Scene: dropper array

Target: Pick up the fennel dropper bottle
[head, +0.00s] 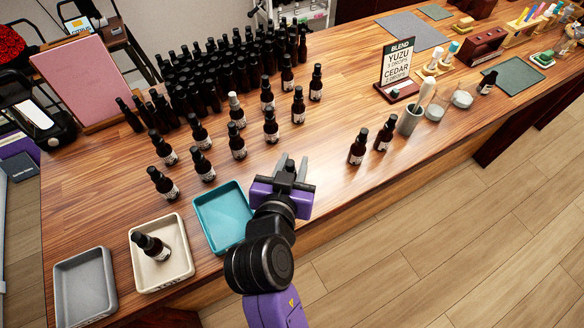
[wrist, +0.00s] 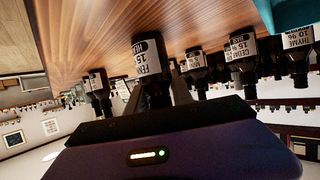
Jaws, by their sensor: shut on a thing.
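The fennel dropper bottle (wrist: 148,58) is the nearest bottle in the wrist view, dark with a white label that starts "FEN" and reads 15. That view is upside down, so its cap points down, between my fingers. My gripper (head: 292,167) is shut on it, over the front of the wooden counter, right of the teal tray. In the head view the held bottle is mostly hidden by my gripper. I cannot tell whether its base touches the counter.
Several labelled bottles (head: 270,126) stand just beyond my gripper, before a dense dark cluster (head: 225,72). A teal tray (head: 207,208), a cream tray (head: 177,225) with one bottle, and an empty grey tray (head: 84,258) lie left. Two bottles (head: 358,148) stand right, near a blend sign (head: 397,62).

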